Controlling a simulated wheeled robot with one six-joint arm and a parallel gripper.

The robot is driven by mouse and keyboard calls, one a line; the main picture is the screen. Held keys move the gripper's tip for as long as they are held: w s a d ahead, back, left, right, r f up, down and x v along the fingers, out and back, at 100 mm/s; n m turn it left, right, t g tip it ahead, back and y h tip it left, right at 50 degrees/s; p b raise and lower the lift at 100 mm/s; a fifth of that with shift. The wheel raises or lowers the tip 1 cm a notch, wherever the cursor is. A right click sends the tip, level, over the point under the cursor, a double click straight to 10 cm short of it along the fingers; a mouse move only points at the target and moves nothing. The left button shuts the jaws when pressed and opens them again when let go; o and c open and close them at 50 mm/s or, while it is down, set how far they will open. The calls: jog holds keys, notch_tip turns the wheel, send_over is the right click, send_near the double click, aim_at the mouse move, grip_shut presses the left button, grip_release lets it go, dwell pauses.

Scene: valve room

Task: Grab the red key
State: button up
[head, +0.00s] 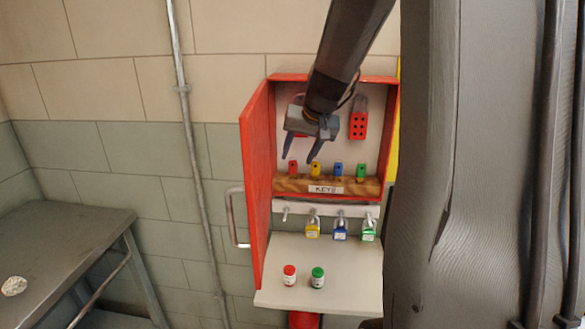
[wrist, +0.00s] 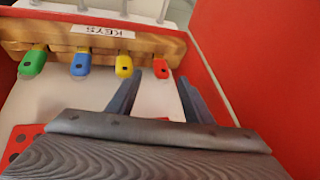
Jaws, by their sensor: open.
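The red key (head: 293,167) stands in a wooden key block (head: 325,190) labelled KEYS, at the left end of the row in the head view. In the wrist view the red key (wrist: 162,69) is the rightmost one. A yellow key (head: 315,169), a blue key (head: 338,169) and a green key (head: 361,171) stand beside it. My gripper (head: 300,159) is open and empty, just in front of the keys. In the wrist view my gripper (wrist: 160,84) has one finger on each side of the red key, which shows between and beyond the tips, apparently untouched.
The red cabinet's open door (head: 257,185) stands close to the left of my gripper. Below the block, padlocks (head: 340,227) hang from a white rail.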

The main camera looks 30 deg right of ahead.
aim_at(295, 161)
jog(key=shift+p+x, duration=0.35)
jog(key=shift+x, duration=1.25)
jog(key=shift+a, duration=0.1)
jog(key=shift+c, duration=0.5)
jog(key=c, duration=1)
